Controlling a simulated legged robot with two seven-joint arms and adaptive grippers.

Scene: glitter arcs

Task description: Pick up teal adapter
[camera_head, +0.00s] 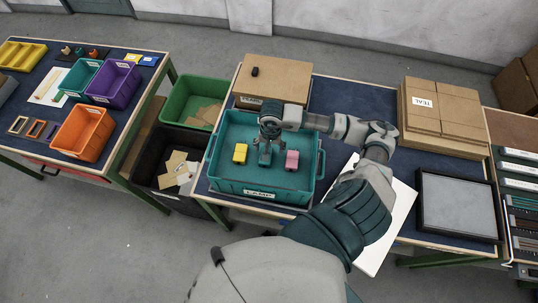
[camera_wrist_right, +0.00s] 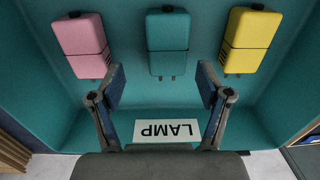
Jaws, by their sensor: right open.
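The teal adapter (camera_wrist_right: 168,43) lies on the floor of the teal bin, between a pink adapter (camera_wrist_right: 81,45) and a yellow adapter (camera_wrist_right: 251,41) in the right wrist view. In the head view the teal adapter (camera_head: 265,157) is partly hidden below my right gripper (camera_head: 268,147). My right gripper (camera_wrist_right: 161,76) is open and empty, its fingers spread to either side of the teal adapter's near, pronged end. I cannot tell how much height separates them. The pink (camera_head: 292,160) and yellow (camera_head: 240,153) adapters flank it. My left gripper is not in view.
The teal bin's (camera_head: 222,186) walls surround the adapters, with a LAMP label (camera_wrist_right: 166,129) on it. A cardboard box (camera_head: 290,72) stands behind the bin and stacked TEAL-labelled boxes (camera_head: 440,120) to the right. A white sheet (camera_head: 402,215) and dark-framed tray (camera_head: 457,205) are also right.

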